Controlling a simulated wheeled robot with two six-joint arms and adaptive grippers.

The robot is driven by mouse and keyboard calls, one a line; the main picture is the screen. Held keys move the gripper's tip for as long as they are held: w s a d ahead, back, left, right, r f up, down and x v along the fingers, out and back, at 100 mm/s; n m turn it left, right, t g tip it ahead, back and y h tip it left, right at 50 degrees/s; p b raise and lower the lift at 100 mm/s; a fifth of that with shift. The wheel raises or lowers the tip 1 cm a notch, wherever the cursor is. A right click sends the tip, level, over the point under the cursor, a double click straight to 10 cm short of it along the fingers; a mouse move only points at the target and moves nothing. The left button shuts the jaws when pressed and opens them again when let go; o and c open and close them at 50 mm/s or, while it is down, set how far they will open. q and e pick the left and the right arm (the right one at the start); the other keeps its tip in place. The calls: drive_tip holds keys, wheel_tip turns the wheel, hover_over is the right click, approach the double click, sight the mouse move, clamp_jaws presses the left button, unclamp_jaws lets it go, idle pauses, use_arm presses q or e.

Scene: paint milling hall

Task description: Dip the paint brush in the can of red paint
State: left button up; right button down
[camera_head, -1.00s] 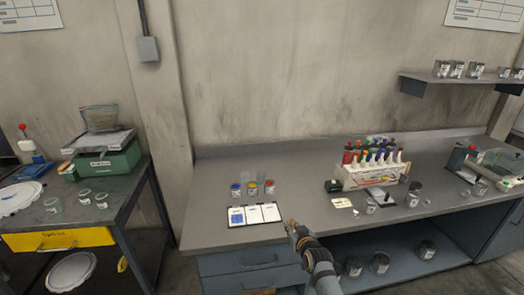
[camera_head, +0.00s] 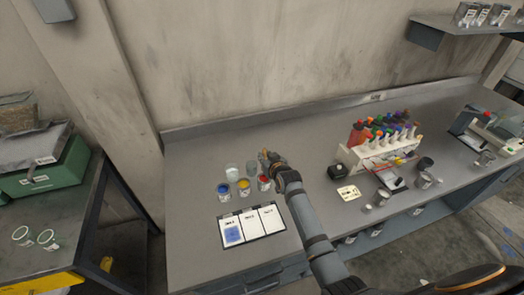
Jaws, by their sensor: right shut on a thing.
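The can of red paint (camera_head: 264,183) stands on the grey bench, at the right end of a small group of cans. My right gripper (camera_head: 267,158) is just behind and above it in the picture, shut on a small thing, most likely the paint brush. The brush is too small and too covered by the gripper to make out, and I cannot tell whether its tip touches the paint. My left gripper is out of view.
A blue can (camera_head: 223,189) and a yellow can (camera_head: 244,187) stand left of the red one, with a clear jar (camera_head: 233,172) behind. A three-panel card (camera_head: 250,224) lies in front, its left panel marked blue. A bottle rack (camera_head: 370,155) stands to the right.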

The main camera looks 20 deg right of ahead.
wheel_tip(320, 180, down, 3)
drive_tip(key=b, duration=0.2)
drive_tip(key=shift+b, duration=0.35)
wheel_tip(320, 180, down, 3)
drive_tip(key=b, duration=0.2)
drive_tip(key=shift+w+b, duration=0.15)
drive_tip(key=shift+b, duration=0.15)
drive_tip(key=shift+r, duration=0.15)
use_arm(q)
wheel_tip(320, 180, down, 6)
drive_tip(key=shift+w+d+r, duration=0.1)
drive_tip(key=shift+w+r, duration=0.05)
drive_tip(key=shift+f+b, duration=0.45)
use_arm(e)
drive_tip(key=shift+f, duration=0.6)
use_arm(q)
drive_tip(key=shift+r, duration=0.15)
